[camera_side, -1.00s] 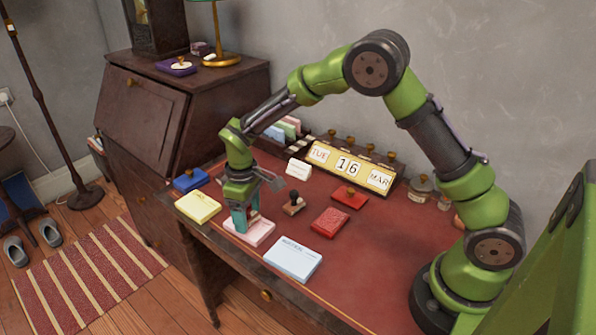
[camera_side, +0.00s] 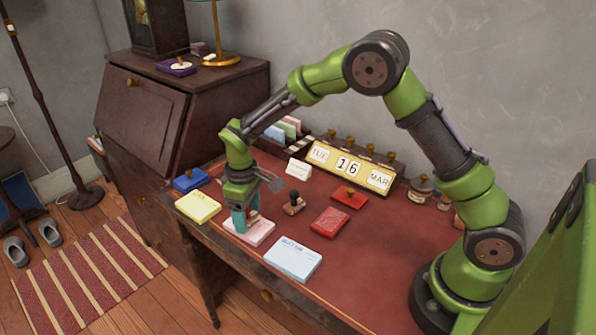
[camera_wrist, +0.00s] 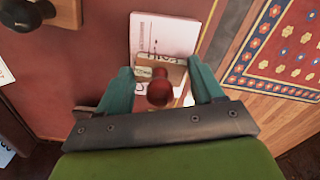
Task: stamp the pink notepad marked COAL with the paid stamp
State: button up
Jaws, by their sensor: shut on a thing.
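The pink notepad (camera_side: 262,232) lies near the front edge of the desk; it also shows in the wrist view (camera_wrist: 150,32), its lettering partly covered. My gripper (camera_side: 243,222) is directly over the pad with its fingers pointing down. In the wrist view my gripper (camera_wrist: 160,92) is shut on a stamp (camera_wrist: 158,88) with a dark red knob and a pale wooden block. The stamp is at the pad, over its near part. Its underside is hidden, so I cannot tell whether it touches the paper. The word on the stamp's block is not clearly readable.
A yellow notepad (camera_side: 198,207) lies left of the pink pad and a blue-white one (camera_side: 293,259) lies right. A black-handled stamp (camera_side: 294,203), a red pad (camera_side: 329,222) and a red ink pad (camera_side: 349,199) are behind. A date display (camera_side: 347,168) stands near the wall.

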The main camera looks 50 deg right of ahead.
jog(key=shift+r, duration=3.5)
